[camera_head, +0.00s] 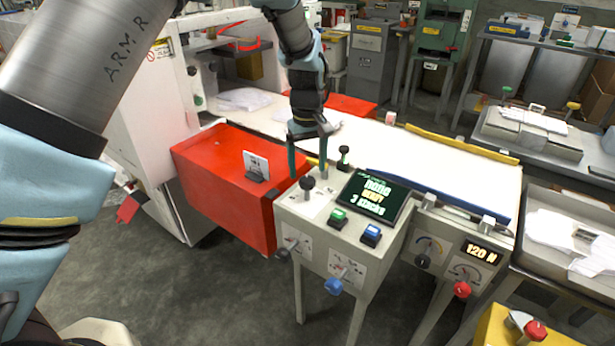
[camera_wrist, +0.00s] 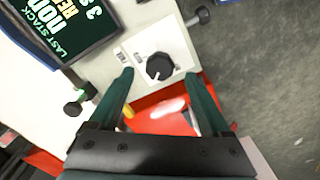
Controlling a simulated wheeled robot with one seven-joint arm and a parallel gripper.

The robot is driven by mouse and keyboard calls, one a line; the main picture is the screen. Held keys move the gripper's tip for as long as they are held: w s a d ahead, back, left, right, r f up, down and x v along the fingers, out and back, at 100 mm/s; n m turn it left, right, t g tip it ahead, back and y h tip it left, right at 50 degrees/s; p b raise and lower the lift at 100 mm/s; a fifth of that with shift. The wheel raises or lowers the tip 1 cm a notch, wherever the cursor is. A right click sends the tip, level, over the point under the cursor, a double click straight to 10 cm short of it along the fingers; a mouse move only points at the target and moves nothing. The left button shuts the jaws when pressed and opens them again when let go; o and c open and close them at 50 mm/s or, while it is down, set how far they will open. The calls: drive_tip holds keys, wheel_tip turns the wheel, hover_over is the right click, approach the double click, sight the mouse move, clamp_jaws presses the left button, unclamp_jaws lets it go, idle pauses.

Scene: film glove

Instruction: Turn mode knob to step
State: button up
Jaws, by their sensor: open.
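A black knob (camera_head: 307,183) stands on a pale label plate on top of the grey control console (camera_head: 290,208), at its left back corner. In the wrist view the same knob (camera_wrist: 160,66) sits just ahead of and between my fingertips, on a plate whose lettering is too small to read. Its pointer setting cannot be told. My gripper (camera_head: 307,174) points down, open, with one dark green finger on each side above the knob. In the wrist view my gripper (camera_wrist: 159,76) shows both fingers apart and nothing held between them.
A dark display (camera_head: 374,197) and green (camera_head: 337,217) and blue (camera_head: 371,234) buttons share the console top. A small dark knob (camera_head: 344,155) stands behind. A red box (camera_head: 225,190) adjoins on the left. Front knobs include a blue one (camera_head: 334,286).

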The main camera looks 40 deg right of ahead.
sight(307, 179)
wheel_tip(307, 179, up, 7)
drive_tip(key=b, duration=0.1)
drive_tip(key=shift+r, duration=0.15)
drive_tip(key=shift+a, duration=0.1)
idle(0.4)
drive_tip(key=w+a+r+n, duration=0.1)
drive_tip(key=w+a, duration=0.5)
drive_tip(key=a, duration=0.6)
drive_tip(key=w+a+r+n, duration=0.1)
drive_tip(key=w+a, duration=0.4)
drive_tip(key=a, duration=0.8)
drive_tip(key=s+a, duration=0.3)
drive_tip(key=a, duration=0.8)
drive_tip(key=s+a+f+t, duration=0.1)
drive_tip(key=s+a, duration=0.2)
drive_tip(key=a, duration=0.8)
drive_tip(key=shift+s+a+t, duration=0.3)
drive_tip(key=shift+s+a, duration=0.1)
drive_tip(key=shift+c, duration=0.4)
